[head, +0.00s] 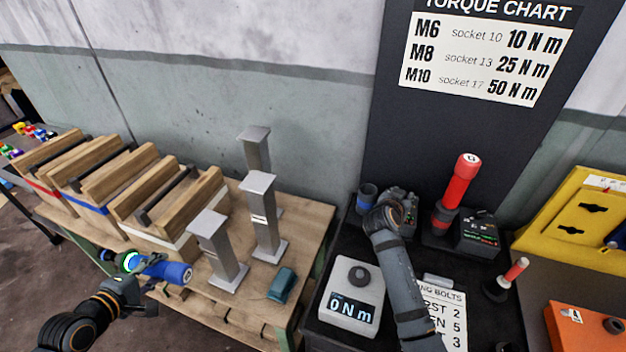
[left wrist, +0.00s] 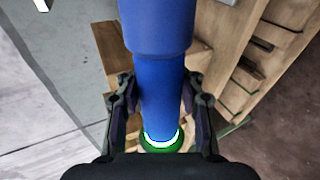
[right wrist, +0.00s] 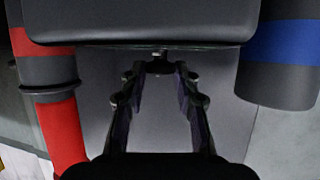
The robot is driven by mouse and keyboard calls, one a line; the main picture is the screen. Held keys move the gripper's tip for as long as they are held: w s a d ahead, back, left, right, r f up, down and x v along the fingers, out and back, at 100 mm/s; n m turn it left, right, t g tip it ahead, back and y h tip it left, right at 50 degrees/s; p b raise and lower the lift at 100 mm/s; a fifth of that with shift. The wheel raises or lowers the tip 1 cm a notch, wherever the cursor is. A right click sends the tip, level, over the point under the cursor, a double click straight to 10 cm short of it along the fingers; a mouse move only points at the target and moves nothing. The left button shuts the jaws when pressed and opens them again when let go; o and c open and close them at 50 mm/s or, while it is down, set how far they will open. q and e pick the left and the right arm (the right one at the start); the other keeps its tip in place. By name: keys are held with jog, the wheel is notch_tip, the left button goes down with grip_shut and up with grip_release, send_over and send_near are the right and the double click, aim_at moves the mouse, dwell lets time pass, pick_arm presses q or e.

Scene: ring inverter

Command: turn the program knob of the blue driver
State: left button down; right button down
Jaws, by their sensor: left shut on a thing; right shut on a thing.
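The blue driver (head: 172,272) is held at the left over the lower bench, its green-lit ring (head: 130,262) toward the left. My left gripper (head: 148,276) is shut around its blue body, which fills the middle of the left wrist view (left wrist: 160,90). My right gripper (head: 390,208) is at the dark control box (head: 405,197) beside the blue holder (head: 367,196). In the right wrist view, its fingertips (right wrist: 160,72) close on a small dark part under the box's edge, which looks like the knob. The knob's marking is hidden.
The red driver (head: 460,185) stands upright beside another dark box (head: 478,232). A torque tester (head: 350,297) reading 0 N m is in front. Grey posts (head: 218,250) and wooden crates (head: 165,205) stand on the left bench. A yellow case (head: 575,225) is at right.

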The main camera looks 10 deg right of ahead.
pick_arm(q)
notch_tip(320, 180, up, 4)
jog(key=p, duration=0.3)
jog(key=shift+r, duration=0.1)
pick_arm(e)
jog(key=n+y, duration=0.1)
jog(key=n+t+y, duration=0.2)
jog(key=shift+s+d+r, duration=0.2)
jog(key=shift+d, duration=0.05)
pick_arm(q)
jog(key=shift+r+p, duration=0.55)
jog(key=shift+p, duration=0.2)
pick_arm(e)
jog(key=shift+f+n+t+y, duration=0.15)
jog(key=shift+n+t+y, duration=0.25)
jog(key=shift+n+y, duration=0.4)
pick_arm(q)
jog(key=shift+w, duration=0.1)
pick_arm(e)
jog(key=c, duration=1)
grip_release()
jog(key=shift+f, duration=0.1)
jog(key=v, duration=1.1)
jog(key=shift+s+a+r, duration=0.1)
jog(key=shift+s+r, duration=0.15)
jog(key=shift+s, duration=0.1)
